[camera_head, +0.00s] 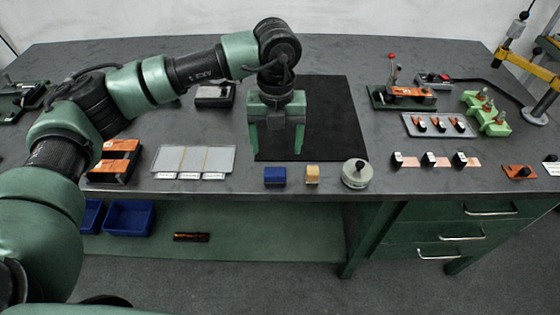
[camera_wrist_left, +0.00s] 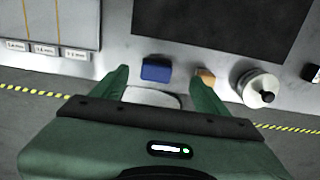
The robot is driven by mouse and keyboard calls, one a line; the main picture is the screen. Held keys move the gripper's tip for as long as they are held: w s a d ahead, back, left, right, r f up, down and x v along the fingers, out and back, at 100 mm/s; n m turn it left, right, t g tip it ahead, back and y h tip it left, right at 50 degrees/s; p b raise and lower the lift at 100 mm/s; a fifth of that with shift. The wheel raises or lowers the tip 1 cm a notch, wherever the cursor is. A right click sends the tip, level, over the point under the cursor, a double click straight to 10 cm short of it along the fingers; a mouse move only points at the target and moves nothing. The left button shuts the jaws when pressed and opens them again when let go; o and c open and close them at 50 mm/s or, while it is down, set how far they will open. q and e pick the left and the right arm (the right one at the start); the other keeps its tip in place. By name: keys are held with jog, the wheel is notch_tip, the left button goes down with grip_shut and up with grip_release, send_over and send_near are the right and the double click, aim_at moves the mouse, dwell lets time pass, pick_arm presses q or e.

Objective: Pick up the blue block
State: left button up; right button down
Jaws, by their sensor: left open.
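The blue block (camera_head: 275,176) lies near the front edge of the grey table, just in front of the black mat. It also shows in the left wrist view (camera_wrist_left: 156,70), beyond the fingertips and between them, nearer the left finger. My left gripper (camera_head: 277,150) is open and empty above the black mat, its two green fingers pointing down, behind the blue block in the head view. In the left wrist view its fingers (camera_wrist_left: 161,82) are spread apart. My right gripper is not in view.
A yellow-orange block (camera_head: 312,174) stands close to the right of the blue block, then a round grey knobbed piece (camera_head: 356,174). A flat panel with labels (camera_head: 194,160) lies to the left. The black mat (camera_head: 335,115) is bare around the gripper.

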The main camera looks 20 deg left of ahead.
aim_at(275, 170)
pick_arm(q)
jog(key=shift+s+f+p, duration=0.25)
jog(key=shift+s+f, duration=0.15)
jog(key=shift+f, duration=0.2)
jog(key=shift+s+f+p, duration=0.2)
jog(key=shift+s+f, duration=0.2)
jog(key=shift+f, duration=0.2)
notch_tip(275, 170, down, 3)
jog(key=shift+w+a+r+p, duration=0.1)
jog(key=shift+p, duration=0.35)
jog(key=shift+f, duration=0.85)
jog(key=c, duration=1.2)
jog(key=shift+c, duration=1.3)
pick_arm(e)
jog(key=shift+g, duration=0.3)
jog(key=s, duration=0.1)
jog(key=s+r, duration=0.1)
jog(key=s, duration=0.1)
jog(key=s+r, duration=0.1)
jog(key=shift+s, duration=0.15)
pick_arm(q)
jog(key=shift+r, duration=0.1)
